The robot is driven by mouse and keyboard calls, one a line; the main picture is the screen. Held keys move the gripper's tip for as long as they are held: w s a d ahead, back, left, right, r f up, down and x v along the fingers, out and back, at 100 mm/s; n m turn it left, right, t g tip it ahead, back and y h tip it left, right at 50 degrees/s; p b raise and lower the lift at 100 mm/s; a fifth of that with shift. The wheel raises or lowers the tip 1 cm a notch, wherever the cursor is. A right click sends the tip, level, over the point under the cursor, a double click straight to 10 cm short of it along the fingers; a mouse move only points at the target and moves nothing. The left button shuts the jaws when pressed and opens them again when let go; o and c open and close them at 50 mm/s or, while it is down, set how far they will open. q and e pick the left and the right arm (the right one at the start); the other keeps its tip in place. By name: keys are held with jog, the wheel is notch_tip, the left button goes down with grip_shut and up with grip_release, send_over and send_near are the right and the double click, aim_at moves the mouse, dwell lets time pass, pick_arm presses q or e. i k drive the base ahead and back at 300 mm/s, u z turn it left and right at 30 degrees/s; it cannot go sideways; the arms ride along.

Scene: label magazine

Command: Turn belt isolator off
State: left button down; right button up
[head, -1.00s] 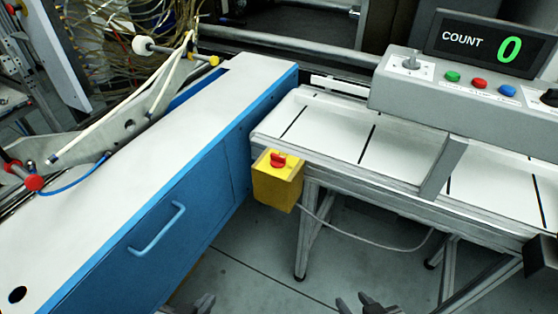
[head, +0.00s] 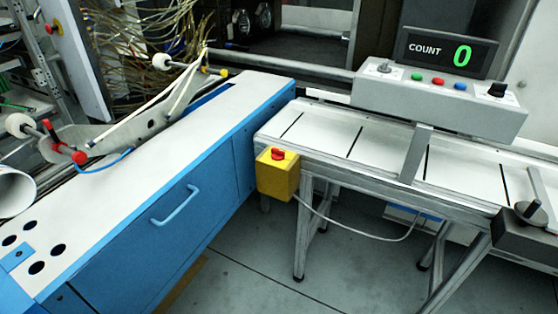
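The belt isolator is a yellow box (head: 278,180) at the near left end of the conveyor, below its edge. A red rotary knob (head: 278,154) sits on its top face; its exact angle is too small to tell. A grey cable runs from the box to the right beneath the conveyor. The conveyor belt (head: 390,152) is white with black cross lines. Neither of my grippers shows in the head view now.
A blue cabinet (head: 170,230) with a white top stands left of the isolator. A grey control panel (head: 440,100) with coloured buttons and a counter (head: 440,52) reading 0 stands above the belt. Floor (head: 290,295) in front of the isolator is clear.

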aim_at(277, 155)
jog(key=z, duration=0.95)
jog(key=i, duration=0.85)
jog(key=u, duration=1.1)
